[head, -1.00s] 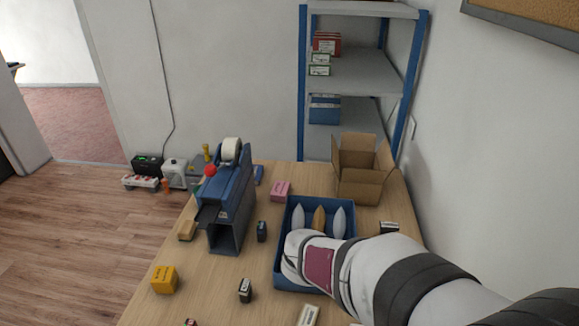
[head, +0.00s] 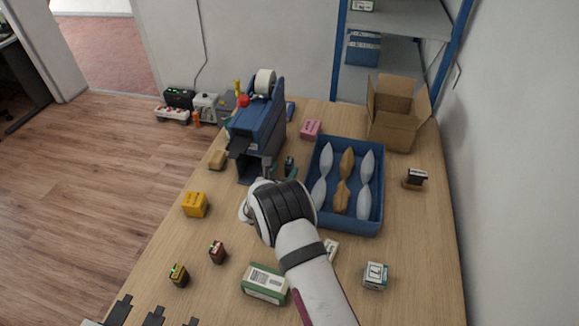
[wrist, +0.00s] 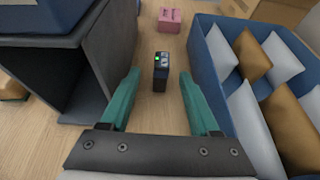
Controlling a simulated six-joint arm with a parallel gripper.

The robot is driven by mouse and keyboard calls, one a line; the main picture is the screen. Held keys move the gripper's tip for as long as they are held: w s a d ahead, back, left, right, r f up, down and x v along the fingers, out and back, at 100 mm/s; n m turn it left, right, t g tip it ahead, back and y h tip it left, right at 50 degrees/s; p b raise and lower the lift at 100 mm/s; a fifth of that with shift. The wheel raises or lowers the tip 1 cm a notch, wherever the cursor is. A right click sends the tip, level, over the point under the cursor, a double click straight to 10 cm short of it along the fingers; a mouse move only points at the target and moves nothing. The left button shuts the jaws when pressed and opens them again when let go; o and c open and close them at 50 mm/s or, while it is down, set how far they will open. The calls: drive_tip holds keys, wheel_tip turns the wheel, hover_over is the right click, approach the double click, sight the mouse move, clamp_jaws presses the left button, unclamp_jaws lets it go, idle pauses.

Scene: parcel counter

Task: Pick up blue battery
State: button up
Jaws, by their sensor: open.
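A small dark blue battery (wrist: 160,75) with a green light on top stands upright on the table, ahead of my gripper (wrist: 159,92) in the wrist view. The gripper's two teal fingers are apart, one to each side of the battery in the picture, with no visible contact. In the head view the battery (head: 289,162) shows just beyond the fingers, partly hidden. My gripper (head: 282,172) there is open and empty, between the tape dispenser and the blue tray.
The blue tape dispenser (head: 259,128) stands close on the left. The blue tray (head: 378,205) of grey and tan pouches is close on the right. A pink box (head: 311,129) lies beyond. Two other batteries, one yellow-topped (head: 179,275) and one red-topped (head: 217,252), stand nearer.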

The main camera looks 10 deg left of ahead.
sight(288, 166)
drive_tip(key=x, duration=0.4)
drive_tip(key=shift+d+f, duration=0.1)
clamp_jaws()
